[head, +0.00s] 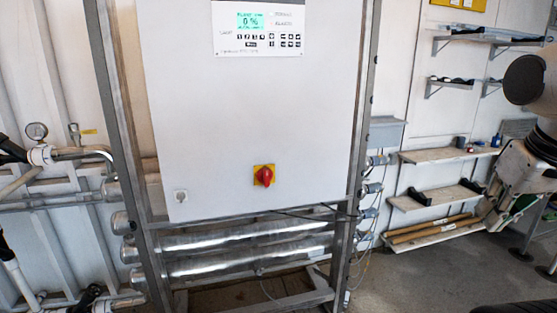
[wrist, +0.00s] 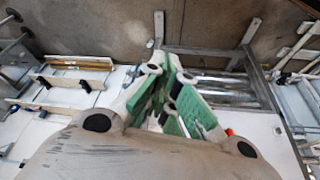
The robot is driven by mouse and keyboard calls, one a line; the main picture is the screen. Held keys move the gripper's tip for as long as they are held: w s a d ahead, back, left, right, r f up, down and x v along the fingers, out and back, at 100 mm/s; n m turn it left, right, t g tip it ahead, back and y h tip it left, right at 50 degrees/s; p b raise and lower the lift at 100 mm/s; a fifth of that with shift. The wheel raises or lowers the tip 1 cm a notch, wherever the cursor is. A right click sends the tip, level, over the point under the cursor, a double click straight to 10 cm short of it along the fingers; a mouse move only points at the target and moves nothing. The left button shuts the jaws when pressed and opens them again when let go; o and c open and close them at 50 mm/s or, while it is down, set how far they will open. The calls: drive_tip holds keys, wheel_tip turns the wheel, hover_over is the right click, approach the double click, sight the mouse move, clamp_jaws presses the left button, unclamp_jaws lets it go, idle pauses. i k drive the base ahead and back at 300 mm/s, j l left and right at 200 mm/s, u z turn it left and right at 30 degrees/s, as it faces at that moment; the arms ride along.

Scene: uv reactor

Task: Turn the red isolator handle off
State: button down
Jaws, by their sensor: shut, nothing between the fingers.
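The red isolator handle (head: 264,176) is a red knob on a yellow square plate (head: 257,171). It sits low on the front of the large white cabinet (head: 225,120). In the wrist view a small red spot beside my gripper seems to be the handle (wrist: 229,132), mostly hidden. My gripper (head: 497,212) is at the right edge of the head view, well right of the cabinet and apart from the handle. In the wrist view my gripper (wrist: 168,90) shows green finger pads close together, shut and empty.
The cabinet hangs in a grey metal frame (head: 361,120) above shiny horizontal tubes (head: 245,240). A display panel (head: 258,28) is at its top. Wall shelves (head: 435,196) stand at the right. Pipes and a gauge (head: 36,131) are at the left. Floor before the shelves is clear.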

sight(265, 175)
drive_tip(key=k+j+z, duration=0.15)
drive_tip(key=j, duration=0.2)
drive_tip(key=j+z, duration=0.15)
drive_tip(key=j, duration=0.2)
drive_tip(key=k+j+z, duration=0.3)
drive_tip(key=j, duration=0.3)
drive_tip(key=k+j, duration=0.05)
